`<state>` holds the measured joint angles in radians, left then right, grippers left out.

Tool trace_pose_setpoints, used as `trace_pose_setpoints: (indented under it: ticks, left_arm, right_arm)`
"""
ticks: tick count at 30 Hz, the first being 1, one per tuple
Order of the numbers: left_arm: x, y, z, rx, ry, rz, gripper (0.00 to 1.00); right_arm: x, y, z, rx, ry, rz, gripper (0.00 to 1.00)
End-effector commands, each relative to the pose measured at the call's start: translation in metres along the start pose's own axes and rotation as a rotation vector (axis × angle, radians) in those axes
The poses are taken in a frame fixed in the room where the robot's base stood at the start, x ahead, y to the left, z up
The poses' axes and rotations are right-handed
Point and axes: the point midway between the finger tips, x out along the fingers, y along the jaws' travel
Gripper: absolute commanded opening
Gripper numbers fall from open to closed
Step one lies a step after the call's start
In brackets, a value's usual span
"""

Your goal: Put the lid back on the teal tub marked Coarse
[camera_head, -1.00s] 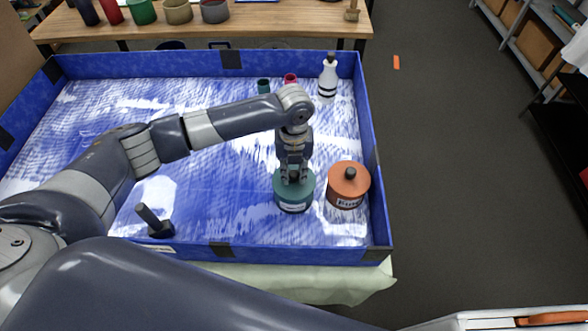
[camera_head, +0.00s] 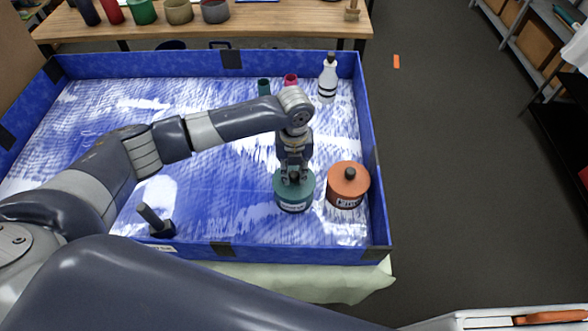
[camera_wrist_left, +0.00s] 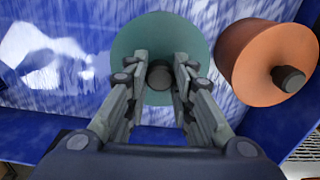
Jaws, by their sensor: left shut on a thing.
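The teal tub (camera_head: 294,205) stands in the blue-walled tray near its front right, with a pale label on its side. Its teal lid (camera_head: 306,184) lies on top of it, and the lid also shows in the left wrist view (camera_wrist_left: 150,32). My left gripper (camera_head: 294,178) points down over the lid and is shut on the lid's dark knob (camera_wrist_left: 159,76). The label's word is too small to read surely. Whether the lid sits fully down cannot be told. My right gripper is not in view.
An orange tub (camera_head: 346,198) with a dark knob stands close to the right of the teal tub. A white bottle (camera_head: 327,80) and small green and pink cups stand at the back right. A dark tool (camera_head: 154,222) lies front left. The tray wall (camera_head: 373,170) is close on the right.

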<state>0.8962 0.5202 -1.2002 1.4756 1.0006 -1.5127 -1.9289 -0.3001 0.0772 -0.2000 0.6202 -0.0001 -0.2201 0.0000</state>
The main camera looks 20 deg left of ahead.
Motion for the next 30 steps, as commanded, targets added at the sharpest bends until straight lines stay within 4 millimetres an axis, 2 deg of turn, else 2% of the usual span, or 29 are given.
trace_pose_setpoints:
  ticks: [30]
  left_arm:
    - [0.0013, 0.0000, 0.0003, 0.000, -0.001, 0.000, 0.07]
  right_arm:
    - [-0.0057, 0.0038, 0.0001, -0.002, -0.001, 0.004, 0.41]
